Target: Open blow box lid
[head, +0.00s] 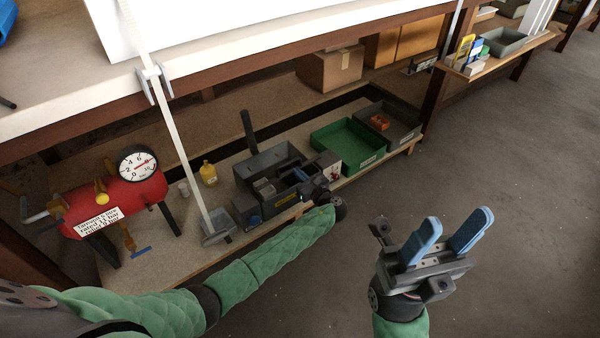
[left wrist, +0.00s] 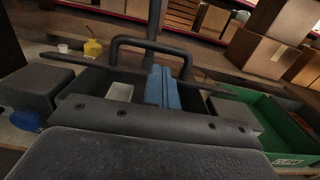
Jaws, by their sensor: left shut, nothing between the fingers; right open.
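The blow box (head: 265,163) is a dark grey box on the low shelf. Its dark interior and grey blocks show, but I cannot tell clearly how its lid stands. In the left wrist view a dark bent-tube handle (left wrist: 122,42) rises just beyond my fingers. My left gripper (head: 299,174) is at the right front of the box. Its blue fingers (left wrist: 160,72) are shut together with nothing between them; whether they touch the box is unclear. My right gripper (head: 459,218) is open and empty over the floor, away from the shelf.
A green bin (head: 338,136) and a grey bin (head: 402,128) stand right of the box. A yellow bottle (head: 208,173) and a red tank with a gauge (head: 137,163) stand left. A dark post (head: 248,125) rises behind. The table edge (head: 230,75) overhangs the shelf.

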